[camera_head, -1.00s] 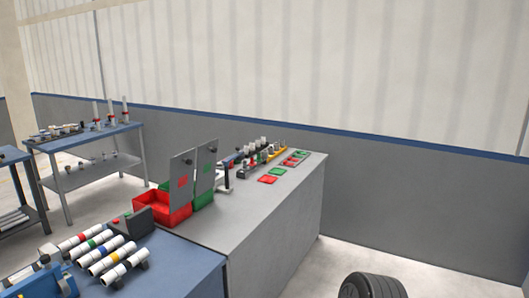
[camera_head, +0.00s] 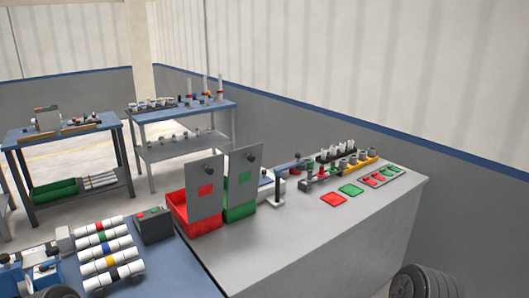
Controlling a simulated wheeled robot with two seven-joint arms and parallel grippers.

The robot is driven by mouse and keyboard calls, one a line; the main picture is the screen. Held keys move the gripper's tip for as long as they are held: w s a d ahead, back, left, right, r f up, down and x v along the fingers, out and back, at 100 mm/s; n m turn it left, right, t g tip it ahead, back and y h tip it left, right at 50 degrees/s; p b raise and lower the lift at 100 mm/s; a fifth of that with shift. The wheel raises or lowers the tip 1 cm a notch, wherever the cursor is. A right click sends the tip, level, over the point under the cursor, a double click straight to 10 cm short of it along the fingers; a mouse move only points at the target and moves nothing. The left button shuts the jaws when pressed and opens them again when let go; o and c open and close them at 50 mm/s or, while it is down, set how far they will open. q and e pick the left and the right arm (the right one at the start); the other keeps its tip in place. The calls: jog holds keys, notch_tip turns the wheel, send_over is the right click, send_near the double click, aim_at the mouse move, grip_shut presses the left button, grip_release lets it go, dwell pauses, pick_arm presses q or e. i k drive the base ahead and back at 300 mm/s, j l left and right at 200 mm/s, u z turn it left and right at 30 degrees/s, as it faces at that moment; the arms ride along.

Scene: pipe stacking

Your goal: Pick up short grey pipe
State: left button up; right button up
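Several short grey-white pipe pieces stand in a dark holder (camera_head: 336,151) and a yellow holder (camera_head: 358,162) at the back of the grey bench (camera_head: 310,240). Longer whitish pipes with coloured bands (camera_head: 108,252) lie side by side on the blue table at lower left. I cannot tell which piece is the short grey pipe of the task. Neither gripper shows; a dark round part of mine is at the lower right edge, well apart from the pipes.
Two further tables stand at the back left, with open floor between.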

aim_at(371, 151)
jog(key=i+l+u, duration=0.4)
jog(key=l, duration=0.8)
jog(key=l+u, duration=0.4)
jog(key=l, duration=0.8)
jog(key=l+u, duration=0.4)
jog(key=l, duration=0.9)
jog(key=k+l+u, duration=0.1)
jog(key=l, duration=0.3)
jog(key=k+l, duration=0.1)
jog(key=l, duration=0.25)
jog(key=l+u, duration=0.15)
jog(key=l, duration=0.25)
jog(key=k+l, duration=0.2)
jog(key=l, duration=0.15)
jog(key=k+l+u, duration=0.15)
jog(key=l, duration=0.2)
jog(key=k+l+u, duration=0.1)
jog(key=l, duration=0.25)
